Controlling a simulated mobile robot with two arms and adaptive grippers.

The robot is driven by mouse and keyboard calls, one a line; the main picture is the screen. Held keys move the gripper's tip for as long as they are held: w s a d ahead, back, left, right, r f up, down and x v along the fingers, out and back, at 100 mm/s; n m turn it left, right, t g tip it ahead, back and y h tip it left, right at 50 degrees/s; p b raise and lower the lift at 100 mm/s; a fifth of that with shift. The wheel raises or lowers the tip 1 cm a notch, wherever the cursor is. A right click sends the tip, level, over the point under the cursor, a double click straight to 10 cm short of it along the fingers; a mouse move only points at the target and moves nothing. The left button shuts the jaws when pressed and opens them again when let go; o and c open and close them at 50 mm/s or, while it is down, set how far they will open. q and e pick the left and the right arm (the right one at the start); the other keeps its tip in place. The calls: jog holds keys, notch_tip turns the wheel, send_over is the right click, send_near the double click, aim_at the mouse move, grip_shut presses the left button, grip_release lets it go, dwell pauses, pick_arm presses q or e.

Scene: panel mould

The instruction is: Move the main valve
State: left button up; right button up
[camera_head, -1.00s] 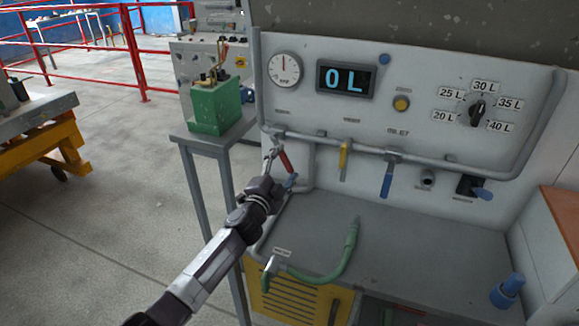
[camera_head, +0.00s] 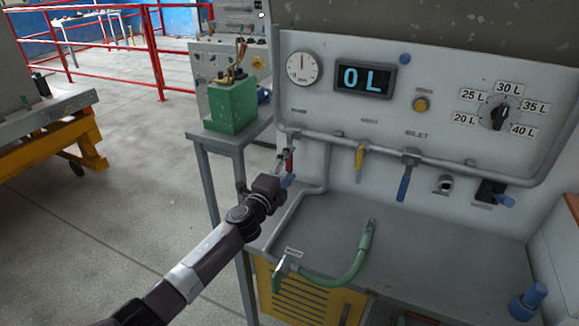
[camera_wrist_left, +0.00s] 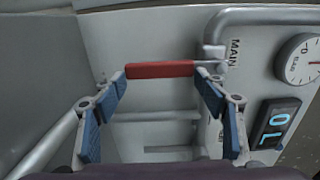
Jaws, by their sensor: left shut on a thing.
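The main valve is a red lever (camera_head: 290,160) at the left end of the grey pipe on the panel, hanging down nearly straight. In the left wrist view the red lever (camera_wrist_left: 160,70) lies across the picture, its pivot by the "MAIN" label. My left gripper (camera_head: 284,170) is at this lever, and the fingers hide part of it in the head view. In the wrist view the blue-padded fingers (camera_wrist_left: 160,82) stand at the lever's two ends, shut on it. My right gripper is not in view.
A yellow lever (camera_head: 360,158) and a blue lever (camera_head: 404,182) hang farther right on the pipe. A gauge (camera_head: 302,68) and a display reading 0 L (camera_head: 364,79) are above. A green hose (camera_head: 350,268) lies on the grey bench. A green box (camera_head: 231,104) stands left.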

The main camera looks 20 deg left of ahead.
pick_arm(q)
jog(key=shift+w+a+r, duration=0.1)
jog(key=shift+a+r, duration=0.05)
jog(key=shift+r, duration=0.3)
jog(key=o, duration=1.7)
jog(key=shift+w+f, duration=0.2)
jog(key=shift+f, duration=0.15)
jog(key=shift+s, duration=0.15)
jog(key=shift+s+f, duration=0.1)
jog(key=shift+s, duration=0.4)
jog(key=s, duration=1.1)
jog(key=shift+a, duration=0.1)
